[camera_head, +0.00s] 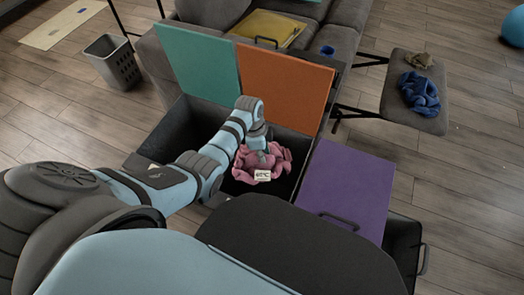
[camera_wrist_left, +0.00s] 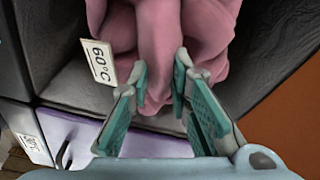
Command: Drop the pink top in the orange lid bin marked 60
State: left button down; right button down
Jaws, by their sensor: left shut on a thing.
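The pink top (camera_head: 243,163) is bunched up in my left gripper (camera_head: 260,143), over or inside the opening of the dark bin (camera_head: 296,140) with the raised orange lid (camera_head: 287,84). In the left wrist view, the fingers (camera_wrist_left: 161,82) are shut on the pink cloth (camera_wrist_left: 160,30), with dark bin walls around it. A white 60°C tag (camera_wrist_left: 99,61) shows beside the cloth; I cannot tell whether it is fixed to the cloth or the bin. How deep the cloth hangs is unclear. My right gripper is not in view.
The teal lid (camera_head: 196,58) stands open left of the orange one. The purple lid (camera_head: 345,190) is closed at the right. A sofa (camera_head: 340,38) stands behind, with a bench (camera_head: 433,117) holding blue cloth (camera_head: 419,92). A grey basket (camera_head: 113,62) stands at the left.

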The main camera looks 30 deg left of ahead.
pick_arm(q)
jog(key=shift+s+f, duration=0.1)
jog(key=shift+f, duration=0.25)
jog(key=shift+r, duration=0.1)
jog(key=c, duration=1.4)
grip_release()
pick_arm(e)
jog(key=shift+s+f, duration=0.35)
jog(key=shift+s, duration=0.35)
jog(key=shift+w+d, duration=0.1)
pick_arm(q)
jog(key=shift+r, duration=0.2)
jog(key=r, duration=0.3)
jog(key=a+r, duration=0.1)
jog(key=r, duration=0.7)
jog(key=shift+s+a+r, duration=0.25)
jog(key=shift+s+a, duration=0.05)
jog(key=shift+s, duration=0.1)
